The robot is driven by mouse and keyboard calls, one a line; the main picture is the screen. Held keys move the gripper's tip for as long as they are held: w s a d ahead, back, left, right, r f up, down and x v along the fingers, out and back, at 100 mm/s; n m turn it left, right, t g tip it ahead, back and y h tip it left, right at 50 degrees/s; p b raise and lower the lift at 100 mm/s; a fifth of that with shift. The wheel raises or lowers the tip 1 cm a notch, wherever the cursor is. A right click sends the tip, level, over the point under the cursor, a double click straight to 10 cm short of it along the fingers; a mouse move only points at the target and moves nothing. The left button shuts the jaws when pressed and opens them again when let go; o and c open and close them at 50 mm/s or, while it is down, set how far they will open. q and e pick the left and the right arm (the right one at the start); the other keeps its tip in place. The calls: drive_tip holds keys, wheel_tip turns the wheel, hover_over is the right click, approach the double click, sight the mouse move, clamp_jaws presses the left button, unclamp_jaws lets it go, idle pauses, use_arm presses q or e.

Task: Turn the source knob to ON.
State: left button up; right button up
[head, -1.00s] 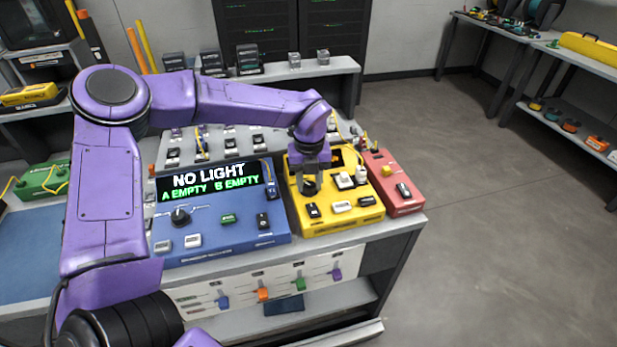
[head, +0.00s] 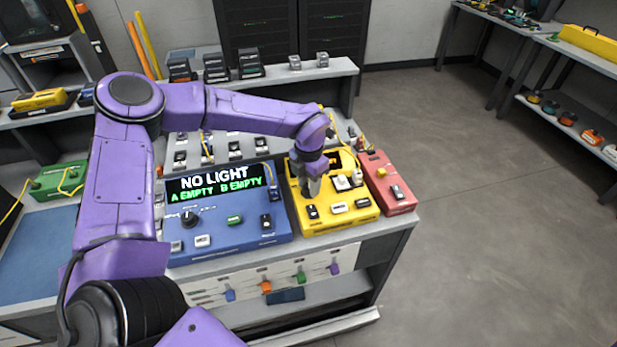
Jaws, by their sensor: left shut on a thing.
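The yellow box (head: 340,218) stands on the bench between the blue box and the red box. My left gripper (head: 312,192) reaches down onto the left part of its top. It is shut on the dark source knob there, and its fingers hide the knob now, so I cannot read the knob's setting. My right gripper is not in view.
The blue box (head: 228,240) has a black knob (head: 188,217) and a display (head: 215,182) reading "NO LIGHT, A EMPTY, B EMPTY". The red box (head: 390,190) stands close on the right. Several small switches sit around my gripper. Open floor (head: 490,200) lies right.

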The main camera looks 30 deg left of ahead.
use_arm(q)
drive_tip(key=m+p, duration=0.2)
drive_tip(key=m, duration=0.3)
drive_tip(key=shift+w+r+p, duration=0.1)
drive_tip(key=shift+r+p, duration=0.05)
drive_tip(key=shift+p, duration=0.15)
drive_tip(key=shift+m, duration=0.4)
drive_tip(key=o, duration=1)
drive_tip(key=shift+o, duration=0.2)
wheel_tip(320, 180, up, 10)
drive_tip(key=b, duration=0.1)
drive_tip(key=shift+r+b, duration=0.2)
drive_tip(key=shift+b, duration=0.15)
drive_tip(key=shift+r, duration=0.1)
